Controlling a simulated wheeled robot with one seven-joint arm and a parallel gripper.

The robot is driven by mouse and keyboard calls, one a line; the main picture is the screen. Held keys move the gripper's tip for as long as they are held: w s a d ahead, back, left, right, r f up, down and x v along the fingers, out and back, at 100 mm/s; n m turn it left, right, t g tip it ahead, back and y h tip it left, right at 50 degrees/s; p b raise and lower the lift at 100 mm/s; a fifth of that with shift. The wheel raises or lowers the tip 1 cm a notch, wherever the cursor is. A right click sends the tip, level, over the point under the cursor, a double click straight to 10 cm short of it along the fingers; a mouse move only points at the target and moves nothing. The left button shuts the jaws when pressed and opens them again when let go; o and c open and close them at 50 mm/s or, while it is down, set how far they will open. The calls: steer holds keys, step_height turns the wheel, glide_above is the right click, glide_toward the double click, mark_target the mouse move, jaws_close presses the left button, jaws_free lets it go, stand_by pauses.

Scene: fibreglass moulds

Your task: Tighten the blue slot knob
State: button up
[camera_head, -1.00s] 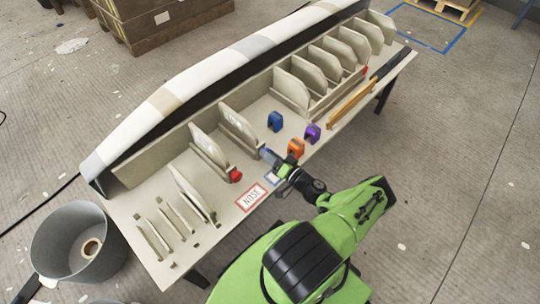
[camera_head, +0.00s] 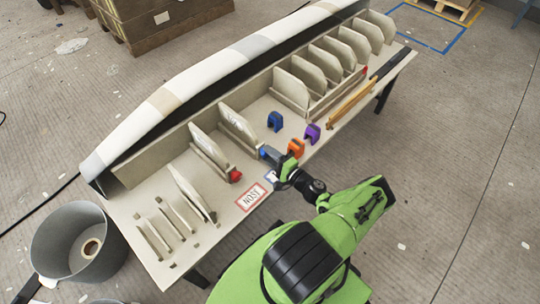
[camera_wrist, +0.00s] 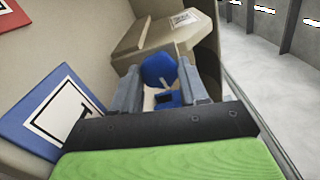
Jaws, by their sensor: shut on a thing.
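The blue slot knob (camera_wrist: 158,68) sits between the fingers of my gripper (camera_wrist: 170,85) in the wrist view. My gripper is shut on it. In the head view only a small blue bit of the knob (camera_head: 262,153) shows at the tip of my gripper (camera_head: 268,155), at the front end of a slot with an upright panel (camera_head: 237,124). The fingers hide most of the knob there. Whether its thread is tight cannot be seen.
Orange (camera_head: 296,147), purple (camera_head: 312,133) and blue (camera_head: 275,121) clamps stand just right of my gripper. A red knob (camera_head: 235,176) and a red-bordered NOSE card (camera_head: 251,196) are to the left. A blue-bordered card (camera_wrist: 48,115) lies beside my gripper.

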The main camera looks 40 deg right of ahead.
steer(key=shift+m, duration=0.6)
steer(key=shift+f+m, duration=0.1)
steer(key=shift+m, duration=0.2)
steer(key=o, duration=1.1)
steer(key=shift+c, duration=0.2)
steer(key=s+p, duration=0.2)
steer(key=s, duration=1.4)
steer(key=shift+d, duration=0.2)
steer(key=shift+w, duration=0.1)
